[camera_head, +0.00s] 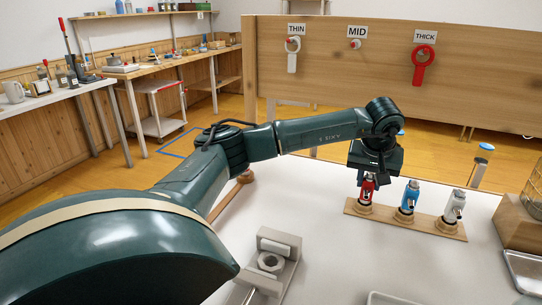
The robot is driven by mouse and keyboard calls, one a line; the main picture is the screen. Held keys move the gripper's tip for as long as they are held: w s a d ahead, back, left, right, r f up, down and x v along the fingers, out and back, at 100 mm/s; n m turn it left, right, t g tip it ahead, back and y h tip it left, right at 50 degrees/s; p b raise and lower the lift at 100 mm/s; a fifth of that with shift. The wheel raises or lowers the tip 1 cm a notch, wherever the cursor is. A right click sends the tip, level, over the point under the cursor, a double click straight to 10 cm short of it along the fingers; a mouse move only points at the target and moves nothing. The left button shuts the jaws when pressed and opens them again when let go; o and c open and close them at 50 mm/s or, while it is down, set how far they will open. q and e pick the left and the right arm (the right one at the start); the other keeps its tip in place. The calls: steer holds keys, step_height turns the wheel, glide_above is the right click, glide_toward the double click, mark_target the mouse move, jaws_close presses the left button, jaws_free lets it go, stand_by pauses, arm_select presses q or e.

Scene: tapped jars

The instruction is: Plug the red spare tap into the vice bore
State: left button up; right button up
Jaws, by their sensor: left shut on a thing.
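The red spare tap (367,189) is at the left end of a wooden strip (437,226), upright over its round seat. My left gripper (369,176) points down from above and is shut on the red tap's top; its fingers are partly hidden by the wrist. I cannot tell whether the tap is fully seated in the strip. The grey vice (285,240) stands at the front middle of the white table, with the round bore (270,261) facing up between its jaws. The bore looks empty. My right gripper is out of view.
A blue tap (409,197) and a white tap (455,204) stand on the same strip, right of the red one. A wooden block (515,225) and metal tray (525,270) are at the right edge. The table between strip and vice is clear.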

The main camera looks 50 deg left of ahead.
mark_target(371, 174)
arm_select(q)
jaws_close()
steer(key=shift+r+p, duration=0.4)
steer(key=shift+r, duration=0.05)
steer(key=shift+r+p, duration=0.95)
steer(key=shift+r, duration=0.1)
step_height(371, 174, up, 6)
steer(key=p, duration=0.5)
steer(key=shift+r+p, duration=0.2)
steer(key=shift+p, duration=0.2)
steer(key=shift+f, duration=0.15)
